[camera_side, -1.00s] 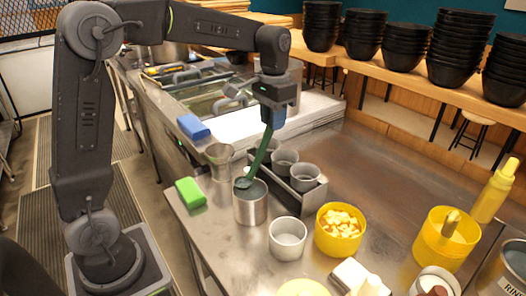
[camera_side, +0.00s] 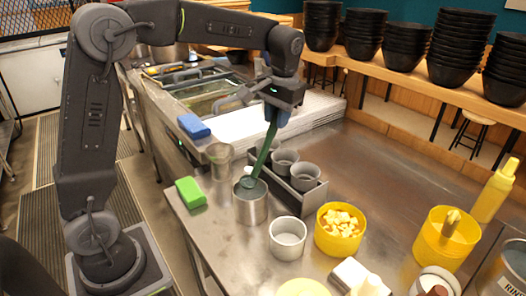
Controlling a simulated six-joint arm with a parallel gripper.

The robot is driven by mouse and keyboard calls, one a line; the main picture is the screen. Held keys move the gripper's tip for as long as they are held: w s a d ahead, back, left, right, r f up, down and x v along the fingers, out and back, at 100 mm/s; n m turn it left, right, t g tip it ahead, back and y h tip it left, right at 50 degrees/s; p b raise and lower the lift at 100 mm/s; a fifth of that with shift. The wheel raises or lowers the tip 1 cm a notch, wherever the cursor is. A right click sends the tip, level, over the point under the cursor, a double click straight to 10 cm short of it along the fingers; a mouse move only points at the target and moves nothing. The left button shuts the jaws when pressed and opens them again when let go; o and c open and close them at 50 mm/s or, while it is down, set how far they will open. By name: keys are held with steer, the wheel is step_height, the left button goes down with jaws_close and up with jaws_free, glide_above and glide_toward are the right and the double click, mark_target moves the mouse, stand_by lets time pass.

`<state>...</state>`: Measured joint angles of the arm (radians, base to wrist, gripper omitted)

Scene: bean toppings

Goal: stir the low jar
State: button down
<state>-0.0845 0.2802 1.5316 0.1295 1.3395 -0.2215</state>
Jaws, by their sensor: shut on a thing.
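My gripper (camera_side: 277,112) is shut on the handle of a green ladle (camera_side: 263,155), which slants down and to the left. The ladle's lower end is at the mouth of a metal jar (camera_side: 251,209) near the table's left edge. The jar stands upright. Its contents are hard to make out, and I cannot tell how deep the ladle reaches. A shorter pale-grey jar (camera_side: 287,246) stands to its right, apart from it. I cannot tell for sure which one is the low jar.
A rack (camera_side: 306,200) with grey cups stands just behind the metal jar. A yellow tub (camera_side: 339,244) of pale cubes is to the right. A green sponge (camera_side: 190,192), a blue sponge (camera_side: 194,126) and a clear-grey cup (camera_side: 220,160) are at left.

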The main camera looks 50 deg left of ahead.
steer(key=shift+n+y, duration=0.4)
steer(key=shift+n, duration=0.4)
steer(key=shift+s+a, duration=0.1)
steer(key=shift+a, duration=0.3)
steer(key=n, duration=0.2)
steer(key=n+g+y, duration=0.1)
steer(key=n, duration=0.1)
steer(key=shift+n+y, duration=0.3)
steer(key=shift+g, duration=0.3)
